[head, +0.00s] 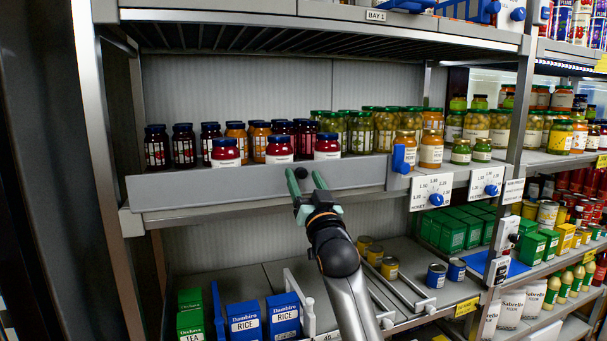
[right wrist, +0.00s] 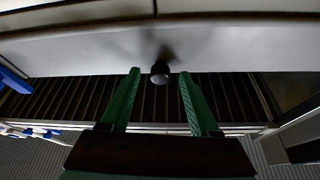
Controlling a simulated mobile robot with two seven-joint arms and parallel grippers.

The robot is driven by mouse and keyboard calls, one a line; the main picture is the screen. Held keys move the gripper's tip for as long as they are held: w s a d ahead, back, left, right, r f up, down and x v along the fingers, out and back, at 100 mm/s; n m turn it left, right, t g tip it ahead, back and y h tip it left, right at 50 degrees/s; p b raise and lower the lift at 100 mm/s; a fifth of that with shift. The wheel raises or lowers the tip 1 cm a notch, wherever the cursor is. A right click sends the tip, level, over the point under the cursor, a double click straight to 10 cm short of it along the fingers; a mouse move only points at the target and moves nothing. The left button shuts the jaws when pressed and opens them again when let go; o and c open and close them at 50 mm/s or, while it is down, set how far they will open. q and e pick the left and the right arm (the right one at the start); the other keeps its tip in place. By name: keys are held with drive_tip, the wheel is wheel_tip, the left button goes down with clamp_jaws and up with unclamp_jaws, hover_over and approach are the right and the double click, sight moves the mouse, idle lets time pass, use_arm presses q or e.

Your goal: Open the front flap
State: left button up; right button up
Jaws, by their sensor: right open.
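The front flap (head: 220,188) is a long grey panel standing up along the front edge of the middle shelf, hiding the lower parts of the jars behind it. In the right wrist view it is the pale panel (right wrist: 80,52) across the top. A small black knob (head: 301,172) sticks out from it, also seen in the right wrist view (right wrist: 160,72). My right gripper (head: 305,172) is open, its green fingertips on either side of the knob with gaps. In the right wrist view my right gripper (right wrist: 159,73) holds nothing. My left gripper is not in view.
Red, dark and orange jars (head: 279,150) stand close behind the flap. A blue clip (head: 402,158) and price dials (head: 431,192) sit to its right. Below are rice boxes (head: 244,321), tins (head: 390,268) and metal dividers. A shelf post (head: 103,150) stands at left.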

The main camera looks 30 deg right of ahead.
drive_tip(key=shift+w+d+r, duration=0.1)
drive_tip(key=shift+w+r, duration=0.05)
drive_tip(key=shift+w, duration=0.2)
clamp_jaws()
idle(0.4)
idle(0.9)
